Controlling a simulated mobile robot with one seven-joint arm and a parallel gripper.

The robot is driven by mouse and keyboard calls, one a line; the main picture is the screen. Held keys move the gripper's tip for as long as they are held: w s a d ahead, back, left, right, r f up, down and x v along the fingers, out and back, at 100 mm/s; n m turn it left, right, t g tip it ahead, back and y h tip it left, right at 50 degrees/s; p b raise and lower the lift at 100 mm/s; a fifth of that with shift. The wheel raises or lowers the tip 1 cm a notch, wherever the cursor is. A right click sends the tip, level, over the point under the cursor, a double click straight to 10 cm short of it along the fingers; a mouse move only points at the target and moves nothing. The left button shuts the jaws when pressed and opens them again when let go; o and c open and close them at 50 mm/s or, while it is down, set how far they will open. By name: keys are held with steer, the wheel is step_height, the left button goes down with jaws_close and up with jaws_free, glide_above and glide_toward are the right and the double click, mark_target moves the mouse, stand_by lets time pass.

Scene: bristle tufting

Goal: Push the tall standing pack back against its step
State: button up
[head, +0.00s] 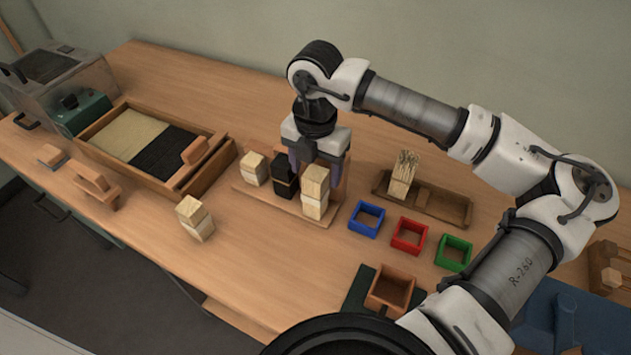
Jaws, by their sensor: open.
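The tall pale pack (315,192) stands upright at the right end of a low wooden stepped stand (267,203). A black pack (284,178) stands in the middle of the stand, and a shorter pale pack (254,169) stands at its left end. My gripper (316,170) points down over the right part of the stand, with its fingers open and nothing seen held. The fingertips are close to the top of the tall pack, partly behind it and the black pack. I cannot tell whether they touch. The gripper hides part of the stand's back, so any gap behind the tall pack is unclear.
Another pale pack (194,217) stands on the table to the front left. Blue (366,219), red (409,236) and green (453,253) square frames lie to the right. A wooden tray (440,203) with a bristle bundle is behind them. A two-bay box (186,177) is left.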

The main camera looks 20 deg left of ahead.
mark_target(315, 189)
step_height(315, 189, down, 7)
steer(key=shift+r+p, duration=0.2)
steer(key=shift+p, duration=0.3)
steer(key=shift+c, duration=0.5)
steer(key=c, duration=1)
steer(key=shift+w+d+b, duration=0.2)
steer(key=shift+w+b, duration=0.3)
steer(key=shift+w, duration=0.5)
steer(key=shift+w+r, duration=0.1)
steer(key=shift+w, duration=0.05)
steer(key=o, duration=1.1)
step_height(315, 189, up, 14)
steer(key=shift+f+b, duration=0.1)
steer(key=shift+b, duration=1.15)
